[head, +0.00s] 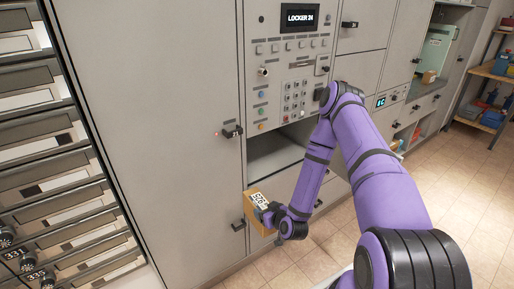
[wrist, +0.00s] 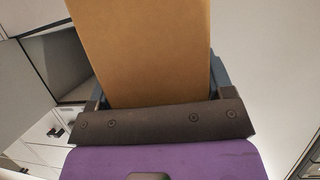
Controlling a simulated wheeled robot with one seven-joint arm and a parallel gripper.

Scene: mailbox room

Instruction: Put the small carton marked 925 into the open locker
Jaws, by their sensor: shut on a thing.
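The small carton (head: 256,201) is brown with a white label that appears to read 925. My gripper (head: 266,215) is shut on it and holds it in the air in front of the lockers. In the wrist view the carton (wrist: 145,50) fills the top middle, between the two fingers of my gripper (wrist: 160,95). The open locker (head: 275,155) is a dark-edged recess below the keypad panel, just above and right of the carton. The carton is outside it, near its lower left corner. My arm hides the right part of the opening.
A panel with a screen reading LOCKER 24 (head: 302,18) and a keypad (head: 295,95) is above the opening. A closed door with a handle (head: 232,131) is at left. Numbered mail slots (head: 50,150) line the far left. A shelf (head: 490,90) stands right; tiled floor is clear.

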